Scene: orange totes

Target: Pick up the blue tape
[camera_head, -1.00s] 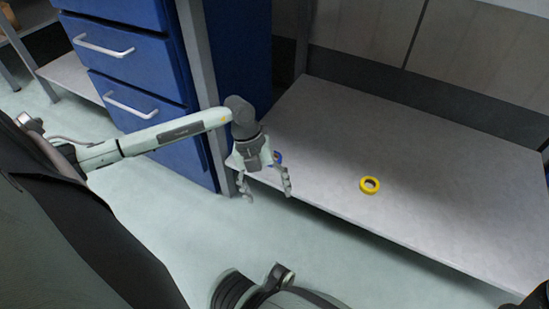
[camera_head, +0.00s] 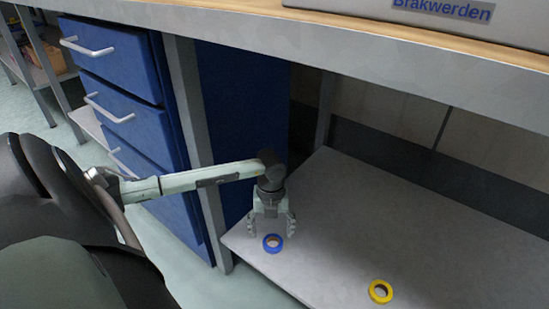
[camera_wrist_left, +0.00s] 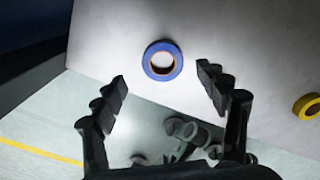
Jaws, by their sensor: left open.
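The blue tape (camera_head: 273,243) is a ring lying flat on the grey lower shelf (camera_head: 345,220), near its front left edge. My left gripper (camera_head: 271,228) is open and empty, with its fingers pointing down around and above the tape in the head view. In the left wrist view, the blue tape (camera_wrist_left: 162,60) lies beyond the two spread fingertips of my left gripper (camera_wrist_left: 160,86), between their lines and apart from them. My right gripper is not in view.
A yellow tape (camera_head: 380,291) lies on the same shelf to the right; it also shows in the left wrist view (camera_wrist_left: 307,106). A blue drawer cabinet (camera_head: 115,75) stands left of the shelf. The workbench top (camera_head: 330,45) overhangs the shelf. A grey bench leg (camera_head: 197,150) is close to my left arm.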

